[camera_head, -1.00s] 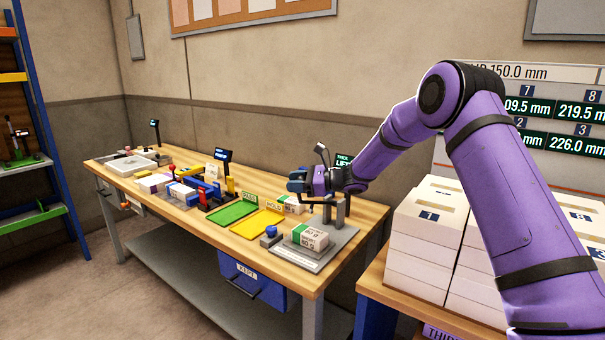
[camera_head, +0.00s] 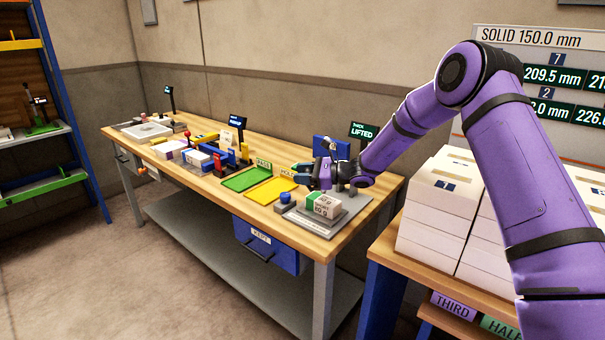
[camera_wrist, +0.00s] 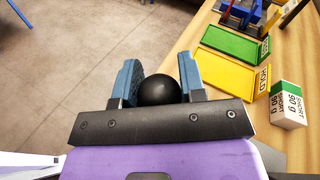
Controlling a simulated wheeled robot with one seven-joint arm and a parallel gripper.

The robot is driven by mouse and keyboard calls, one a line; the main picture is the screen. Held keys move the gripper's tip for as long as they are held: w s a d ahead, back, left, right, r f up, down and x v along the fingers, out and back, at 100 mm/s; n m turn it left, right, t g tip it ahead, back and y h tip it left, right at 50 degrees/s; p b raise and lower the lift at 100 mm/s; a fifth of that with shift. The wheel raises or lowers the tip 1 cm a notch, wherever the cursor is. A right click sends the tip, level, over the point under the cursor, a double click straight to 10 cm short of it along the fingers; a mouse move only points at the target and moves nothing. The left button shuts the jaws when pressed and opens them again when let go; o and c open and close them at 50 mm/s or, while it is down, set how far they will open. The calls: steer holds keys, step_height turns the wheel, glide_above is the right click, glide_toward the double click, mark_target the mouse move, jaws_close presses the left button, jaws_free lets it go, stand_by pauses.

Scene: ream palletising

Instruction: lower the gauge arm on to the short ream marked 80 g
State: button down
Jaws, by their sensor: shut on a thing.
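The short ream marked 80 g (camera_head: 322,205), white with a green end, lies on the grey gauge base (camera_head: 347,217) at the right of the bench. My gripper (camera_head: 314,177) is just above it and hides most of the gauge arm. In the wrist view, my gripper (camera_wrist: 160,68) is shut on a round black knob (camera_wrist: 158,92), which sits between the blue finger pads. The gauge's sign (camera_head: 364,131) reads LIFTED. I cannot see the gap between the gauge arm and the ream.
A green tray (camera_head: 247,179) lies further left. A blue-topped button (camera_head: 285,198) is at the base's left. Stacked reams (camera_head: 437,207) stand on the right-hand table.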

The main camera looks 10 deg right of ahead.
steer(key=c, duration=0.7)
jaws_free()
steer(key=shift+d, duration=0.1)
steer(key=f+v, duration=0.1)
steer(key=v, duration=0.6)
steer(key=shift+d+r, duration=0.25)
steer(key=shift+r, duration=0.25)
